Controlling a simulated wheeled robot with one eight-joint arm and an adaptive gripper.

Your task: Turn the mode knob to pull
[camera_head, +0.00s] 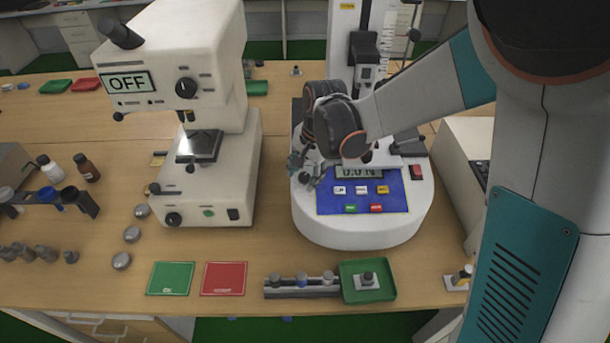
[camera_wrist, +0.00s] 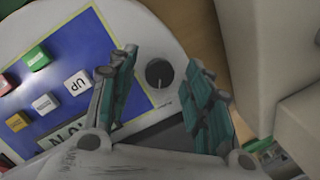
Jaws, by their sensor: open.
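The mode knob (camera_wrist: 159,73) is a small dark round dial with a light mark on its face, seen in the wrist view. It sits on the white round base of the force tester (camera_head: 345,232), beside the blue panel (camera_head: 340,207). My gripper (camera_wrist: 160,80) is open, with one teal finger on each side of the knob in the wrist view. I cannot tell whether either finger touches it. In the head view my gripper (camera_head: 305,172) is over the left side of the base and hides the knob. The panel's display (camera_head: 358,172) reads about 0.0 N.
A white microscope-like machine (camera_head: 215,150) showing OFF stands to the left. A red switch (camera_head: 417,172) is at the base's right. In front lie a green tray (camera_head: 386,292), a rack of small parts (camera_head: 300,292), a green mat (camera_head: 170,278) and a red mat (camera_head: 224,278).

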